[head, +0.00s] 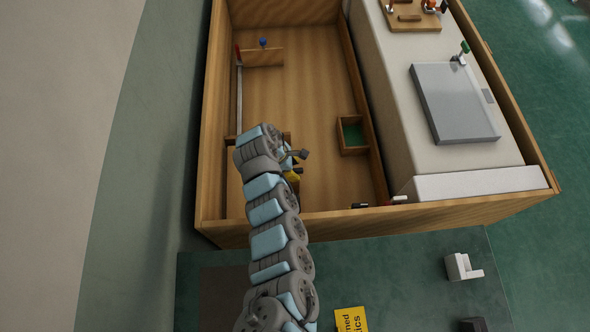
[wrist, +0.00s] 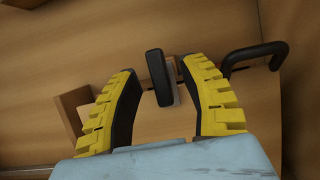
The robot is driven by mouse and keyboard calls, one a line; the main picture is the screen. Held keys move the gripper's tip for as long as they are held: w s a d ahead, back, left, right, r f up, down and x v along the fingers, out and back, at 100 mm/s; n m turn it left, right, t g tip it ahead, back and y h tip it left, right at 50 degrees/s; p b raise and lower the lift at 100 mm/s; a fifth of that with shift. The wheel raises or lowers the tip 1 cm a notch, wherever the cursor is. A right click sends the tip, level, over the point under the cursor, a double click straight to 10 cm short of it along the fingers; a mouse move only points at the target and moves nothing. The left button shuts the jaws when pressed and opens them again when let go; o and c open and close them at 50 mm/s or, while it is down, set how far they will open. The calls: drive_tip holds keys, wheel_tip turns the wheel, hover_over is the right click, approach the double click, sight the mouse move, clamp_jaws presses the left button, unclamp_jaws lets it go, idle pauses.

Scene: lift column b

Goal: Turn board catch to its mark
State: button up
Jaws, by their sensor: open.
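My gripper (wrist: 163,68) is open in the wrist view, its two yellow-backed, black-lined fingers spread apart. A dark, upright rounded bar (wrist: 156,78), which looks like the board catch, shows between the fingertips, with clear gaps on both sides. A grey piece shows behind it. I cannot tell how deep it sits between the fingers, and no mark is visible. In the head view my gripper (head: 293,172) is low inside the wooden box, mostly hidden by my arm. The catch cannot be made out there.
A bent black handle (wrist: 258,54) stands close to the right finger. The wooden box (head: 213,180) has walls all round. A green-lined tray (head: 352,149) sits at right; the floor before it is mostly bare.

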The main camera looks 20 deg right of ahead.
drive_tip(key=shift+d+f, duration=0.1)
drive_tip(key=shift+f, duration=0.15)
clamp_jaws()
